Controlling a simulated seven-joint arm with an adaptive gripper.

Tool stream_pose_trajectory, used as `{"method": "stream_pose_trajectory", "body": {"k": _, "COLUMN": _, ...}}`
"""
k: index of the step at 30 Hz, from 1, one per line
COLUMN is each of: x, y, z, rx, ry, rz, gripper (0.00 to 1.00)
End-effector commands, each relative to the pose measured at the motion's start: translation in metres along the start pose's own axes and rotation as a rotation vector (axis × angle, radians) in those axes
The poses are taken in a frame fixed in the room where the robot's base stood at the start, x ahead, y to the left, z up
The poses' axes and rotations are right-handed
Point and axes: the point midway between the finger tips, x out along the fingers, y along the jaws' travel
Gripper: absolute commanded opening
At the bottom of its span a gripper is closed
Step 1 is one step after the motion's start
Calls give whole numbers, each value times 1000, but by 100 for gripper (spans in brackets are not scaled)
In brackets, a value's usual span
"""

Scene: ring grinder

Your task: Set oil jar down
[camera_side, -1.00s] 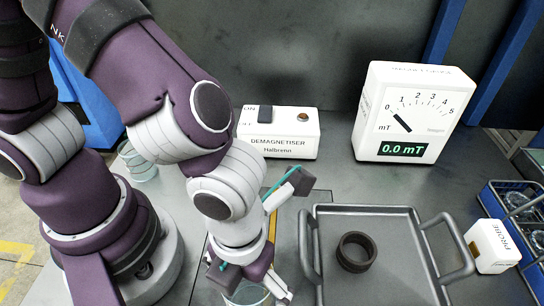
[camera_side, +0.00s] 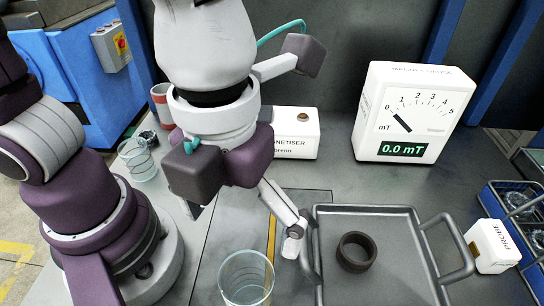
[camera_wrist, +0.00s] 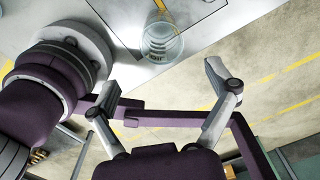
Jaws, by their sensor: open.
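A clear glass jar (camera_side: 246,280), which I take to be the oil jar, stands upright on the grey bench left of the tray. It also shows in the wrist view (camera_wrist: 162,42), close to the bench's edge. Its contents are hard to make out. My gripper (camera_side: 243,222) is open and empty above the jar, with its fingers spread wide and apart from it. The spread fingers also show in the wrist view (camera_wrist: 162,76), with the jar beyond them.
A grey tray (camera_side: 400,285) holds a dark ring (camera_side: 356,252). A second glass jar (camera_side: 138,160) stands near my base. The demagnetiser (camera_side: 298,132), meter (camera_side: 412,112), white probe box (camera_side: 491,246) and blue crate (camera_side: 515,215) stand around. A yellow-striped plate lies left of the tray.

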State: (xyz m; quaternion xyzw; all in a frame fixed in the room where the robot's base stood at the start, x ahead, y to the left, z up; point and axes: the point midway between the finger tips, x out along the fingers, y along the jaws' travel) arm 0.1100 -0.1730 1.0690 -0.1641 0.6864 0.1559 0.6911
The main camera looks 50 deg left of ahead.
Motion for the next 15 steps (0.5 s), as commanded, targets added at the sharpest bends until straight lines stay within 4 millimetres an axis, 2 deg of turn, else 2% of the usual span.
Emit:
{"method": "stream_pose_trajectory", "body": {"k": 2, "x": -8, "y": 9, "z": 23, "rx": -284, "ry": -17, "rz": -53, "gripper": 85}}
{"method": "stream_pose_trajectory", "body": {"k": 5, "x": -17, "y": 38, "z": 68, "rx": -966, "ry": -32, "rz": -185, "gripper": 85}}
{"method": "stream_pose_trajectory", "body": {"k": 6, "x": -20, "y": 53, "z": 83, "rx": -1256, "ry": -27, "rz": -249, "gripper": 85}}
{"method": "stream_pose_trajectory", "body": {"k": 9, "x": -25, "y": 90, "z": 109, "rx": -1902, "ry": 14, "rz": -411, "gripper": 85}}
{"method": "stream_pose_trajectory", "body": {"k": 12, "x": -26, "y": 116, "z": 121, "rx": -2349, "ry": 76, "rz": -552, "gripper": 85}}
{"method": "stream_pose_trajectory", "body": {"k": 15, "x": -26, "y": 129, "z": 125, "rx": -2571, "ry": 124, "rz": -634, "gripper": 85}}
